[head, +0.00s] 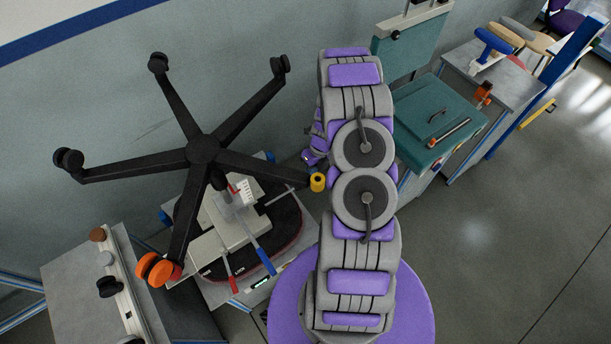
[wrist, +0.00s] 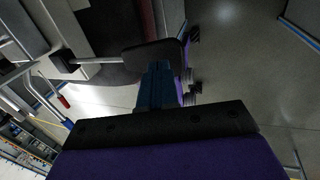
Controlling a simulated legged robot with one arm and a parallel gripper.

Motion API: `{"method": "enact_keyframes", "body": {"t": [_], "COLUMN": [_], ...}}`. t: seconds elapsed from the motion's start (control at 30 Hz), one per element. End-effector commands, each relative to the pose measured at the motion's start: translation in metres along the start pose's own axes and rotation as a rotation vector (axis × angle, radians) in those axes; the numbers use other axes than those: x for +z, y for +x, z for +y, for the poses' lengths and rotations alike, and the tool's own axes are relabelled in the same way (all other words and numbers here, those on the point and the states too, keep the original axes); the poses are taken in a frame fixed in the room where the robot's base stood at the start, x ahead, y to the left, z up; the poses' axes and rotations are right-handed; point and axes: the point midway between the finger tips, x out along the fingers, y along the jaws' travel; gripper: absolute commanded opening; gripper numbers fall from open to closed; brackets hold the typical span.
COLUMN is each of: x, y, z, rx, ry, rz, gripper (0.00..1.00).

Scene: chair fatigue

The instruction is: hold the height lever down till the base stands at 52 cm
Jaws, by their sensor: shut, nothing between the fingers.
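An upside-down office chair has its black five-legged base (head: 203,150) in the air above a dark, red-edged seat (head: 283,232). A thin grey rod (head: 279,195) sticks out to the right from the grey mechanism (head: 222,222). In the wrist view a grey rod ends in a black paddle (wrist: 153,54), which looks like the height lever. My gripper (wrist: 166,72) is shut and empty, its tips at the paddle's lower edge. I cannot tell whether they touch. In the head view my arm mostly hides the gripper.
Blue-handled (head: 266,261) and red-handled (head: 232,284) levers point frontward. A white scale with red marks (head: 244,190) stands by the column; its reading is too small. One leg with a yellow caster (head: 318,181) reaches my arm's left side.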

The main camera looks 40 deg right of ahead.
Motion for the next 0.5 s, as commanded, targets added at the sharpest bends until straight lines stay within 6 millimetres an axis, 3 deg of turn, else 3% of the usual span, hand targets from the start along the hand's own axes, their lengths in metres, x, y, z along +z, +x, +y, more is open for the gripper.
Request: {"method": "enact_keyframes", "body": {"t": [0.03, 0.2, 0.33, 0.5], "x": [0.001, 0.003, 0.004, 0.004], "y": [-0.017, -0.052, -0.068, -0.073], "z": [-0.002, -0.002, -0.001, -0.001], "rx": [-0.005, -0.009, -0.011, -0.013], "ry": [0.001, 0.001, 0.001, 0.001], "rz": [-0.008, -0.010, -0.011, -0.012], "gripper": [0.00, 0.00, 0.00, 0.00]}}
